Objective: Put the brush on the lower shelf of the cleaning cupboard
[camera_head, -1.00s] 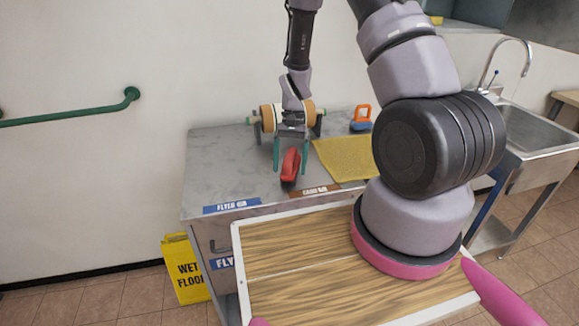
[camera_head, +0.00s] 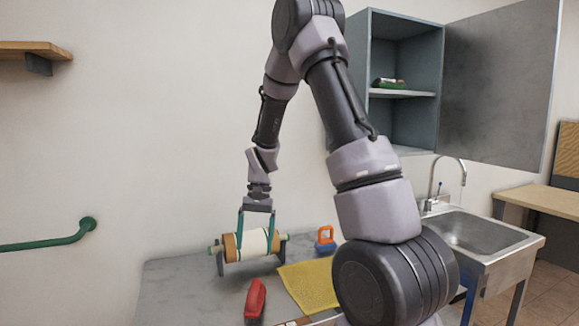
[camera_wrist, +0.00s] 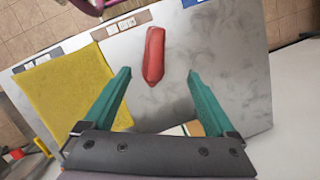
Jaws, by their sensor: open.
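My gripper (camera_head: 255,248) is open and empty over the table, its green fingers in front of the paper roller. In the wrist view my gripper (camera_wrist: 160,75) shows a red elongated object (camera_wrist: 154,55) beyond its fingers, untouched. That red object (camera_head: 256,299) lies on the table nearer the camera. An orange-handled item with a blue base (camera_head: 325,240) stands at the table's back right. A green and dark item (camera_head: 388,85) lies on the middle shelf of the open cupboard (camera_head: 360,60). I cannot tell for certain which is the brush. The cupboard's lower shelf (camera_head: 410,150) looks empty where visible.
A paper roller (camera_head: 255,244) on a stand and a yellow cloth (camera_head: 309,285) occupy the table (camera_head: 180,285). The cupboard door (camera_head: 497,80) stands open to the right, above the sink (camera_head: 475,230). A green rail (camera_head: 55,242) is at the left wall. My arm hides part of the cupboard.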

